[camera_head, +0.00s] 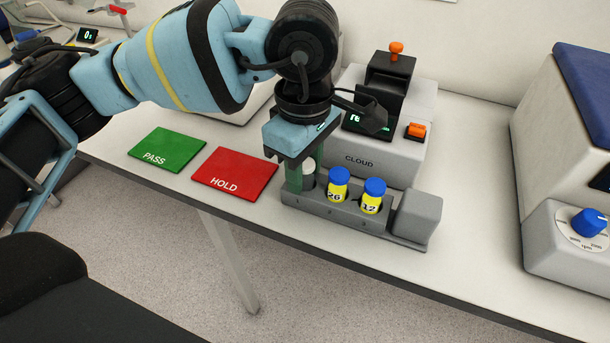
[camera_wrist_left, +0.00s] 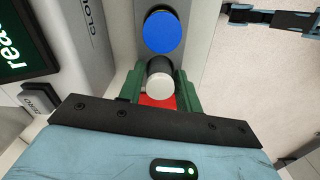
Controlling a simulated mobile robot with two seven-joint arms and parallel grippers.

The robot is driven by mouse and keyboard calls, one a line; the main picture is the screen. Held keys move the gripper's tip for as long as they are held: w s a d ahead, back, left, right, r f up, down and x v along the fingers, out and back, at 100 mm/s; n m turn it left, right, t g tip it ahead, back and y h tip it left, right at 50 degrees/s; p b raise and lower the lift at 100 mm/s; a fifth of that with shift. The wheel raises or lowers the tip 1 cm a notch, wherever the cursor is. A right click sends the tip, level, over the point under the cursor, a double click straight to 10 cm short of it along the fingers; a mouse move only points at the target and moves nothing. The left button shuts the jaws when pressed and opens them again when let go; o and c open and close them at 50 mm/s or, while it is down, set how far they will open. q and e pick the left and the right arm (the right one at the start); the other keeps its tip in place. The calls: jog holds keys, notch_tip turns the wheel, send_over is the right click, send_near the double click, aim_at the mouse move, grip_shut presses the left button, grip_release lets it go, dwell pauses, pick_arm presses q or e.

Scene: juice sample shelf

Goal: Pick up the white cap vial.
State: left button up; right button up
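The white cap vial (camera_head: 308,166) stands upright in the leftmost slot of the grey rack (camera_head: 335,213), and its body is largely hidden by my left gripper. My left gripper (camera_head: 302,180) points down with its green fingers on either side of this vial. In the left wrist view the round white cap (camera_wrist_left: 160,84) shows between the two green fingers (camera_wrist_left: 160,90), very close to both. I cannot tell whether the fingers press on the vial or only stand around it. My right gripper is not in view.
Two blue-capped yellow vials, 26 (camera_head: 338,186) and 12 (camera_head: 372,196), stand in the rack to the right; one blue cap (camera_wrist_left: 164,32) is close by. The CLOUD device (camera_head: 385,160) is behind. The green PASS mat (camera_head: 167,150) and red HOLD mat (camera_head: 235,174) lie empty on the left.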

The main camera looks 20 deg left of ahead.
pick_arm(q)
jog(key=c, duration=0.6)
jog(key=shift+r, duration=0.1)
jog(key=shift+r, duration=0.45)
jog(key=shift+s+r, duration=0.2)
jog(key=shift+r, duration=0.45)
jog(key=shift+s+r, duration=0.2)
jog(key=shift+r, duration=0.4)
jog(key=s+a+r+b, duration=0.1)
jog(key=s, duration=1.4)
jog(key=shift+r, duration=0.2)
